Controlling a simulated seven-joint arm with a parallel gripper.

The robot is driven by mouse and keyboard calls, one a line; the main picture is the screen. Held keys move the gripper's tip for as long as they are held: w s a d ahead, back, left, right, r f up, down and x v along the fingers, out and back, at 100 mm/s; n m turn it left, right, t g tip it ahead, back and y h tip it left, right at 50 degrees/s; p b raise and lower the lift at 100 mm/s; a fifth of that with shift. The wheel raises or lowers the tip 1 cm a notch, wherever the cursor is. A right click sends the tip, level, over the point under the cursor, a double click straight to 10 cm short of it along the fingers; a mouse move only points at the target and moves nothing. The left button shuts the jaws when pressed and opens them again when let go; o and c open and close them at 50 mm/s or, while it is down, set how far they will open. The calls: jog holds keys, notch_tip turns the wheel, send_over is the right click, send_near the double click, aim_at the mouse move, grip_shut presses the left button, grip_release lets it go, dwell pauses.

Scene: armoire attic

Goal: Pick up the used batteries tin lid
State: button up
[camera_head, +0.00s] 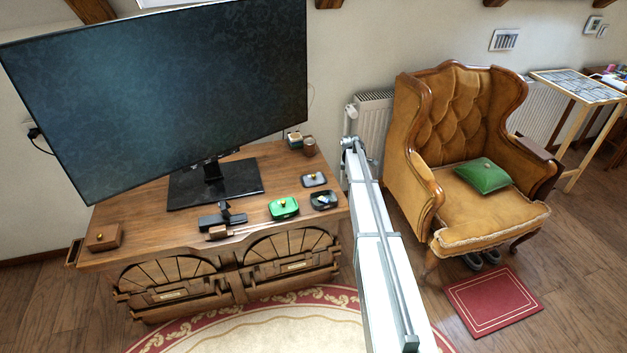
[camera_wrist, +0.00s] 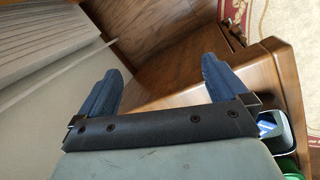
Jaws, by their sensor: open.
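A small grey lid with a knob (camera_head: 314,179) lies on the wooden cabinet's top near its right end. In front of it is an open dark tin (camera_head: 323,201) with small things inside, too small to make out. No label is readable, so I cannot confirm which tin is for batteries. My gripper (camera_wrist: 161,68) is open and empty in the wrist view, its two dark blue fingers wide apart by the cabinet's right edge. The open tin (camera_wrist: 268,124) shows partly at the wrist view's lower right. The grey lid is not clearly visible there.
A green tin with a knobbed lid (camera_head: 284,208) stands left of the open tin. A large monitor (camera_head: 165,95) fills the cabinet's back. A radiator (camera_head: 374,118) and an armchair (camera_head: 465,150) stand to the right.

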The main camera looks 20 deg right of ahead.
aim_at(313, 177)
jog(key=w+a+r+n+g+y, duration=0.1)
jog(key=w+a+r+n, duration=0.25)
jog(key=a+r, duration=0.3)
jog(key=w+a+r+n+g+y, duration=0.1)
jog(key=w+a+r+n, duration=0.1)
jog(key=w+a+r, duration=0.45)
jog(key=f, duration=0.5)
jog(key=s+a+f, duration=0.1)
jog(key=f, duration=0.9)
jog(key=shift+s+a+f, duration=0.1)
jog(key=shift+s+a, duration=0.2)
jog(key=shift+a, duration=0.05)
jog(key=shift+c, duration=0.3)
jog(key=c, duration=0.7)
jog(key=shift+o, duration=0.2)
